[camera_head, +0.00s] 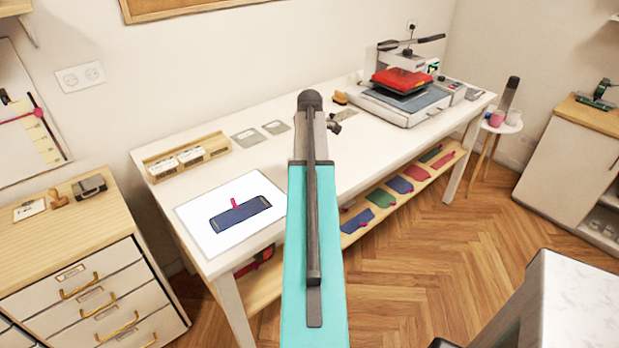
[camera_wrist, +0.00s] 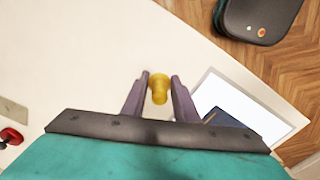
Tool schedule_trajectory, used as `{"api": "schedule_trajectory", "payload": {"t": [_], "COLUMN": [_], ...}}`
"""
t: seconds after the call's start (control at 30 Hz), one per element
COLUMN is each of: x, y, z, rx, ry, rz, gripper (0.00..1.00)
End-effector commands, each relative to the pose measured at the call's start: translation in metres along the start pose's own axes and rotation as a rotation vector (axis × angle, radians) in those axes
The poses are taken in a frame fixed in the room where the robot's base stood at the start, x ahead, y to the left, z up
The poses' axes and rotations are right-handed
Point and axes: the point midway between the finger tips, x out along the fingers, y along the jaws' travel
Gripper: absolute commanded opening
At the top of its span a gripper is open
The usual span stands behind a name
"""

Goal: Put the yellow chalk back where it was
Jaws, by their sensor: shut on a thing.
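The yellow chalk (camera_wrist: 159,86) is between the two fingers of my gripper (camera_wrist: 161,76) in the wrist view, and the gripper is shut on it. My gripper is above the white table (camera_wrist: 110,60); the gap between chalk and table cannot be judged. In the camera_head view my arm hides much of the gripper (camera_head: 335,127), and the chalk cannot be made out there.
A white sheet (camera_head: 190,213) with a dark blue piece (camera_head: 240,214) lies at the table's left end. A wooden holder (camera_head: 187,158) and grey cards (camera_head: 247,138) lie behind. A heat press (camera_head: 405,95) stands at right. Coloured pieces (camera_head: 384,198) lie on the lower shelf.

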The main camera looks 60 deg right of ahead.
Motion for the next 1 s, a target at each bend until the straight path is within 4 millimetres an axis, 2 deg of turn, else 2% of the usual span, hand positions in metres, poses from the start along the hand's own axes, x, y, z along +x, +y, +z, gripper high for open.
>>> {"api": "schedule_trajectory", "payload": {"t": [0.1, 0.5, 1.0], "x": [0.0, 0.034, 0.039], "y": [0.007, 0.005, 0.005], "z": [-0.006, -0.004, -0.004], "rx": [0.0, 0.001, 0.001], "ry": [0.0, 0.0, 0.0], "rz": [0.0, -0.001, 0.0], "gripper": [0.06, 0.06, 0.06]}}
